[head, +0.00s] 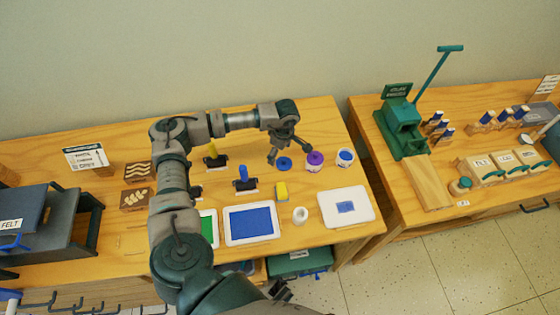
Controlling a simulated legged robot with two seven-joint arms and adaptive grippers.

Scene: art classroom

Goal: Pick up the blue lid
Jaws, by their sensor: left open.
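The blue lid (284,163) is a small round disc lying flat on the wooden table, left of a purple-topped jar (314,161) and a white jar with blue content (345,158). My left arm reaches over the table from the bottom. Its gripper (289,154) is open and empty, with its fingers just above and around the lid in the picture. One finger shows near the lid's left edge, the other towards the purple jar. Whether a finger touches the lid, I cannot tell. A small dark part at the bottom edge seems to be my right gripper (281,291), mostly cut off.
A second table with a green press (402,125) stands to the right, across a gap.

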